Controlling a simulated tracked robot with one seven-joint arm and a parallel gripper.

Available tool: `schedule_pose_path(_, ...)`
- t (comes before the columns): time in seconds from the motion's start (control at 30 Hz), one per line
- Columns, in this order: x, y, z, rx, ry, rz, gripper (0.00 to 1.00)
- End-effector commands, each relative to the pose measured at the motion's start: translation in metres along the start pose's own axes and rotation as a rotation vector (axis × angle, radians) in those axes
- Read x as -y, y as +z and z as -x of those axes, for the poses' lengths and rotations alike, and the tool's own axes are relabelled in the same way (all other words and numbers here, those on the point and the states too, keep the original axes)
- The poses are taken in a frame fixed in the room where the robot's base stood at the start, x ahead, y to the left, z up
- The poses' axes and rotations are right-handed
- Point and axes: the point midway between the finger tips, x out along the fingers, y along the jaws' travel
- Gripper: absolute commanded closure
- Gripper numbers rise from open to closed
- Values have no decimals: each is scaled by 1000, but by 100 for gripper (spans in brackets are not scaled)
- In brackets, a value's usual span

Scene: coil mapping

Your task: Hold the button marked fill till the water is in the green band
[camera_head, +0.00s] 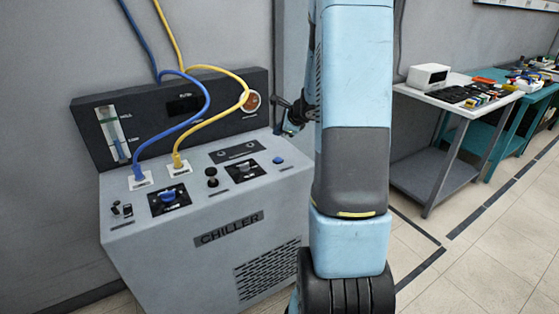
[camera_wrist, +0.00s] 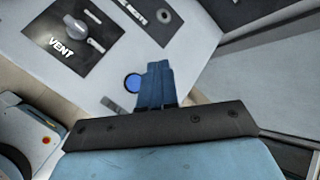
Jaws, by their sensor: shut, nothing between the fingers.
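The grey chiller (camera_head: 205,270) stands left of centre in the head view. An upright sight gauge (camera_head: 114,133) is on the left of its dark back panel; its water level and any green band are too small to tell. A round blue button (camera_head: 277,160) sits at the right of the sloping top, its label unreadable. In the wrist view the blue button (camera_wrist: 132,83) shows just left of my gripper (camera_wrist: 157,68). My gripper's blue fingers are together and empty; whether they touch the panel I cannot tell. In the head view my arm hides most of the gripper.
A knob marked VENT (camera_wrist: 76,25) is left of the fingers in the wrist view. Blue hose (camera_head: 208,95) and yellow hose (camera_head: 215,120) loop over the chiller's top. A blue valve handle (camera_head: 168,197) is at the front left. A bench (camera_head: 440,92) stands at right.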

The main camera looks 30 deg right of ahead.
Motion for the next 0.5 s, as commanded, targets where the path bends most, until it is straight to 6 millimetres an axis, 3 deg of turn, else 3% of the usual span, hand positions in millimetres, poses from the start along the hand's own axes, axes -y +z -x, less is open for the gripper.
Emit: schedule_pose_path(0.5, -6, -6, -8, 1, 1, -1, 100)
